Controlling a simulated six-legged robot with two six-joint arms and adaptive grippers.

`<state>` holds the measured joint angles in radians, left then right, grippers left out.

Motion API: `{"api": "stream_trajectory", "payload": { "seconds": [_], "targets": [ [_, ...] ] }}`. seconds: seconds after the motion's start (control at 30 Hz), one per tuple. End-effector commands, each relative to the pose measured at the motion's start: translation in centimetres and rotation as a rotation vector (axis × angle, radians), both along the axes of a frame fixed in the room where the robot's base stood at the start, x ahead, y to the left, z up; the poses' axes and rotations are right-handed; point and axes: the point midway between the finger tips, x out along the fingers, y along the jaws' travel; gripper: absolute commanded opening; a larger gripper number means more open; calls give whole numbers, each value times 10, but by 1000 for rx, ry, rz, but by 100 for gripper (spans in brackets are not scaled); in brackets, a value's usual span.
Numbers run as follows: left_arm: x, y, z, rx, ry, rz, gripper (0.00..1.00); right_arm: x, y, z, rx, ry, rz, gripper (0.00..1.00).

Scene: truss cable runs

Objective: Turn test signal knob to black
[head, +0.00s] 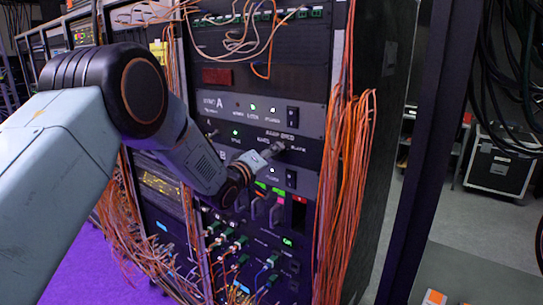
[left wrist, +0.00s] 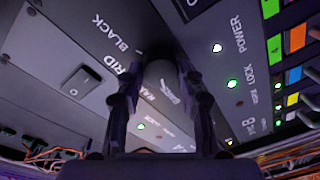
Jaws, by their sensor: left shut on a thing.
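The test signal knob (left wrist: 160,76) is a dark round knob on a black panel of the rack, seen between my fingers in the left wrist view. Printed words stand around it, with BLACK and GRID to its left in that view. My left gripper (head: 276,149) reaches the panel from the left in the head view. In the left wrist view its two fingers (left wrist: 158,92) are shut on the knob, one on each side. The fingers hide much of the knob, and I cannot tell which word it points to. My right gripper is not in view.
Rocker switches (head: 292,117) and lit green and white lamps sit on the panels close to the knob. Orange cables (head: 345,180) hang in a thick bundle right of the panels, and more hang at left. A dark upright post (head: 425,150) stands to the right.

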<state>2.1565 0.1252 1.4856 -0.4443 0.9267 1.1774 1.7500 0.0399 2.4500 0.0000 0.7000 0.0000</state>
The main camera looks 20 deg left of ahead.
Motion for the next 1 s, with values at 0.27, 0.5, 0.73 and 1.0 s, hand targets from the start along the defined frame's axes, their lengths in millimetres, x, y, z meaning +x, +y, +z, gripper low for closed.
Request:
{"api": "stream_trajectory", "payload": {
  "seconds": [0.27,0.5,0.73,1.0],
  "targets": [
    [1,0,1,98,-43,-1,6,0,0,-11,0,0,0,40],
    [1,0,0,284,-112,0,6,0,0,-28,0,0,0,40],
    [1,-1,0,490,-187,1,6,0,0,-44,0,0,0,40],
    [1,-1,0,732,-276,2,6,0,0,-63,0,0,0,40]
  ]
}}
